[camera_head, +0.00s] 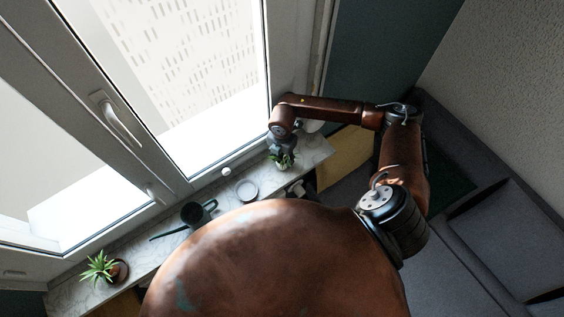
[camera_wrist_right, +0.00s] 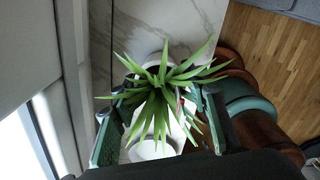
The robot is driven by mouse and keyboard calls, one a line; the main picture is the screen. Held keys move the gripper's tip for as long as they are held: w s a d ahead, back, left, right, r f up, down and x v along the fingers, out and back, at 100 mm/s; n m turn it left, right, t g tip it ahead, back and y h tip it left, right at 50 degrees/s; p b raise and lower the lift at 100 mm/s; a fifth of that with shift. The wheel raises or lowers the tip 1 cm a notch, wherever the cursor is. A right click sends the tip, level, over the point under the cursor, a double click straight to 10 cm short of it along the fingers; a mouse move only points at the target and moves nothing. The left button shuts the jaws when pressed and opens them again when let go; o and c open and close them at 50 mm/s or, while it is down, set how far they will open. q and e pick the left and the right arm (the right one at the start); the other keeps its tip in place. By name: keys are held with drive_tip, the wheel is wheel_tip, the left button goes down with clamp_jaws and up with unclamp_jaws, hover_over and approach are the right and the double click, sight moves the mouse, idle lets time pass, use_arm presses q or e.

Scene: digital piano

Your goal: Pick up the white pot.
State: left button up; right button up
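The white pot (camera_head: 283,166) stands on the marble windowsill, near its right end, with a green spiky plant in it. In the wrist view the leaves (camera_wrist_right: 158,98) hide most of the pot, and a bit of white rim (camera_wrist_right: 157,63) shows behind them. My right gripper (camera_head: 283,155) is right over the pot, pointing down. In the wrist view its two fingers (camera_wrist_right: 158,92) stand apart on either side of the plant, and I see no clear contact with the pot. My left gripper is not in view.
A white round dish (camera_head: 246,189) and a dark green watering can (camera_head: 197,212) stand on the sill (camera_head: 313,152). A second plant in a brown pot (camera_head: 121,270) is at the far left. The window with its handle (camera_head: 118,120) borders the sill. A grey sofa (camera_head: 490,230) is at right.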

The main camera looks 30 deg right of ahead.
drive_tip(key=c, duration=1.1)
drive_tip(key=shift+o, duration=0.2)
drive_tip(key=shift+r, duration=0.1)
